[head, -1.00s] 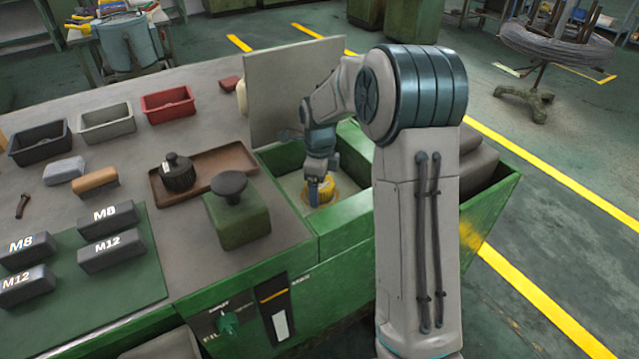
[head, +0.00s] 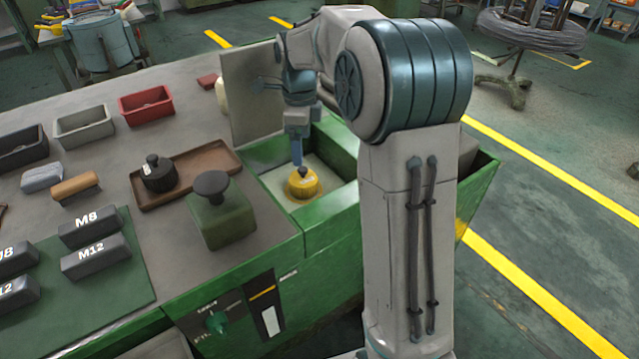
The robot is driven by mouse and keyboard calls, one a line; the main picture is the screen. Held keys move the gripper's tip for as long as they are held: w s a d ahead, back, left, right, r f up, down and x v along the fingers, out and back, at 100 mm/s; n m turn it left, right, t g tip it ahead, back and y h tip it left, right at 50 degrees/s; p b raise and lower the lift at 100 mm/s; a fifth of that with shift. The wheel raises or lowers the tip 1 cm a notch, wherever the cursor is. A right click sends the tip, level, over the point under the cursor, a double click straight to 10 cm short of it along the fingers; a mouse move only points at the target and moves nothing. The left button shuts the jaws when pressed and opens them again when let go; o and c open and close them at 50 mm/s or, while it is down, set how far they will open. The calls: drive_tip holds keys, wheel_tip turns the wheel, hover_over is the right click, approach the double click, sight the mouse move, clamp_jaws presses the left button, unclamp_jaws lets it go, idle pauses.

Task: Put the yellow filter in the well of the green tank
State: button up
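The yellow filter (head: 305,186), a round piece with a small dark knob on top, sits upright in the open well (head: 272,182) of the green tank (head: 330,225). My gripper (head: 298,163) points down just above the filter's knob. Its fingers show as one narrow blue strip, so I cannot tell whether they are open or touch the knob. The filter's underside is hidden.
A grey panel (head: 250,100) stands upright behind the well. Left of it, a brown tray (head: 215,168) holds a black filter (head: 158,174), near a green block with a dark knob (head: 221,215). Small bins and labelled blocks fill the bench's left side.

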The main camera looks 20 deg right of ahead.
drive_tip(key=s+r+n, duration=0.1)
drive_tip(key=s+n, duration=0.3)
drive_tip(key=s+n+t, duration=0.1)
drive_tip(key=s+n, duration=0.2)
drive_tip(key=s, duration=0.2)
drive_tip(key=s+r+n, duration=0.1)
drive_tip(key=s+n, duration=0.3)
drive_tip(key=s, duration=0.1)
drive_tip(key=shift+a+r+n, duration=0.15)
drive_tip(key=shift+r+n, duration=0.15)
drive_tip(key=shift+r, duration=0.05)
drive_tip(key=s+f+n+t, duration=0.1)
drive_tip(key=s+f+n, duration=0.2)
drive_tip(key=s+n, duration=0.8)
drive_tip(key=shift+s+f+t, duration=0.25)
drive_tip(key=shift+s+t, duration=0.05)
drive_tip(key=shift+s, duration=0.6)
